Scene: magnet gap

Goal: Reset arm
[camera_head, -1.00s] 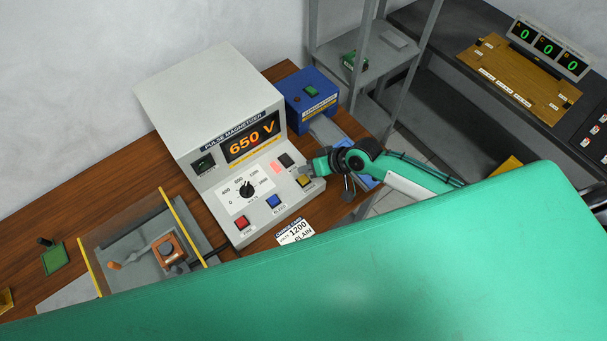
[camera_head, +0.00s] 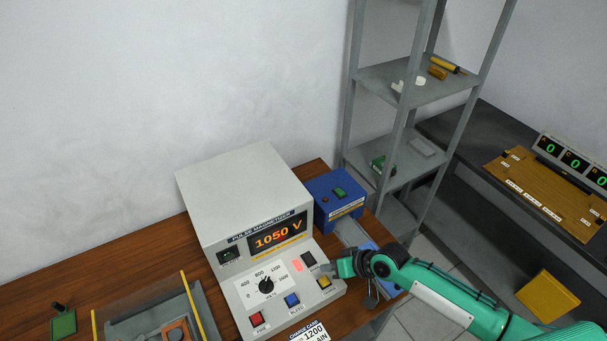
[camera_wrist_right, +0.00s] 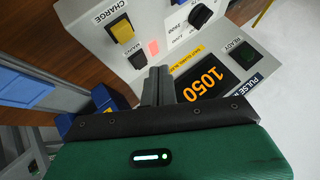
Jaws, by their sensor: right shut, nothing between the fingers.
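My right gripper (camera_head: 336,267) is shut and empty, at the right side of the pulse magnetizer's sloped front panel, near the black switch (camera_head: 308,258) and yellow button (camera_head: 324,283). The pulse magnetizer (camera_head: 240,180) is a pale grey box whose display (camera_head: 278,235) reads 1050 V in orange. In the right wrist view the closed fingers (camera_wrist_right: 160,78) point at the panel, close to the lit red lamp (camera_wrist_right: 154,48); the yellow charge button (camera_wrist_right: 121,31) is up and left of them. I cannot tell whether they touch the panel. My left gripper is not in view.
A blue box (camera_head: 335,202) stands behind the magnetizer's right side. A grey shelf rack (camera_head: 375,82) rises behind it. A clear-covered fixture (camera_head: 203,310) is at lower left, and a charge card (camera_head: 314,332) lies in front. Bare wooden table (camera_head: 140,262) shows at left.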

